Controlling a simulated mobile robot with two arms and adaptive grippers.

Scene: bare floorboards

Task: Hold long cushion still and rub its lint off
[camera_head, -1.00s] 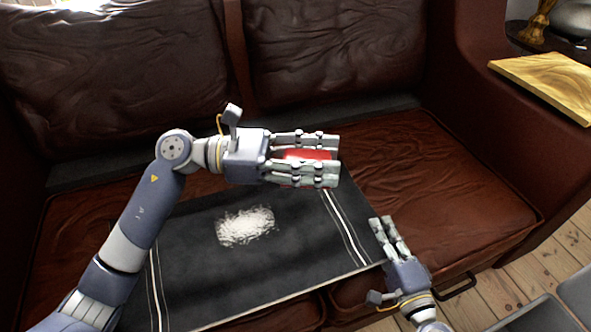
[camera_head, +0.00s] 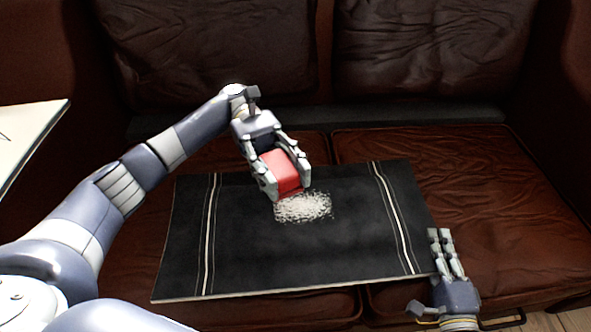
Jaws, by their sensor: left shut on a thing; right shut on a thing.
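The long cushion (camera_head: 300,250) is a flat black rectangle with white stripes near both ends, lying on the sofa seat. A patch of white lint (camera_head: 305,208) lies on its middle, towards the back. My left gripper (camera_head: 288,188) is shut on a red block-like tool (camera_head: 281,171), whose lower end is at the back edge of the lint; whether it touches is unclear. My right gripper (camera_head: 441,236) is at the cushion's front right corner, shut on its edge. The exact grip there is partly hidden by the fingers.
The brown leather sofa has a bare seat (camera_head: 490,190) to the right of the cushion and back cushions (camera_head: 430,50) behind. A pale flat surface (camera_head: 25,140) stands at the left. A strip of floorboards (camera_head: 570,318) shows at lower right.

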